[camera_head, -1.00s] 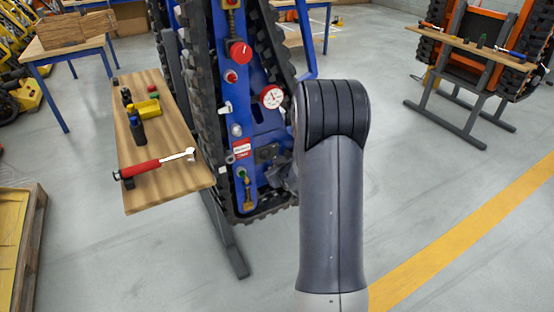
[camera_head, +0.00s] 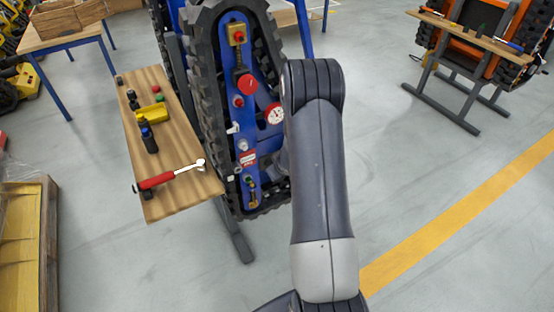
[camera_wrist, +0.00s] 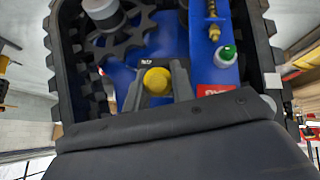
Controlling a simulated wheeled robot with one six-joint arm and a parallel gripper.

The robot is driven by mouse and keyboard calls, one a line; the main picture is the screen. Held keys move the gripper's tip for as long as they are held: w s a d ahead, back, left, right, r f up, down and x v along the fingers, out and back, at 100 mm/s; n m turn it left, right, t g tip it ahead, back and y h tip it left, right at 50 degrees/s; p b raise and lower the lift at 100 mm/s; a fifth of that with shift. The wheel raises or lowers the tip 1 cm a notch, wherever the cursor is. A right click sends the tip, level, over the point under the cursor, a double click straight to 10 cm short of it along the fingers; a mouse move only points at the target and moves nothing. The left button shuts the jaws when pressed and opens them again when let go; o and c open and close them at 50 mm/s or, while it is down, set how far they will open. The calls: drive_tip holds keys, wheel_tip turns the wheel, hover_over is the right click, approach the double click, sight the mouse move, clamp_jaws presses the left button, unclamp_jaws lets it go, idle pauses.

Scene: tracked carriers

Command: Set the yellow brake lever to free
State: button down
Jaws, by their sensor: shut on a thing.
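The yellow brake lever shows in the wrist view as a round yellow knob (camera_wrist: 157,80), seen nearly end-on. My gripper (camera_wrist: 157,88) has its two dark fingers on either side of the knob and is shut on it. A small dark plate with white lettering (camera_wrist: 146,63) sits just above the knob; its words are too small to read. The blue panel of the tracked carrier (camera_wrist: 203,55) lies behind. In the head view my arm hides the gripper and the lever beside the carrier's track (camera_head: 208,95).
A green button (camera_wrist: 227,53) and a brass fitting (camera_wrist: 214,30) are right of the lever.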

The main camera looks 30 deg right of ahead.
drive_tip(key=shift+w+r+p, duration=0.1)
drive_tip(key=shift+p, duration=0.4)
drive_tip(key=c, duration=1.2)
unclamp_jaws()
drive_tip(key=p+v, duration=0.2)
drive_tip(key=v, duration=0.8)
drive_tip(key=shift+r+p, duration=0.3)
drive_tip(key=shift+r, duration=0.15)
drive_tip(key=b+x, duration=0.2)
drive_tip(key=x, duration=0.9)
drive_tip(key=shift+s+f+b, duration=0.1)
drive_tip(key=shift+s+b, duration=0.15)
drive_tip(key=shift+b, duration=0.15)
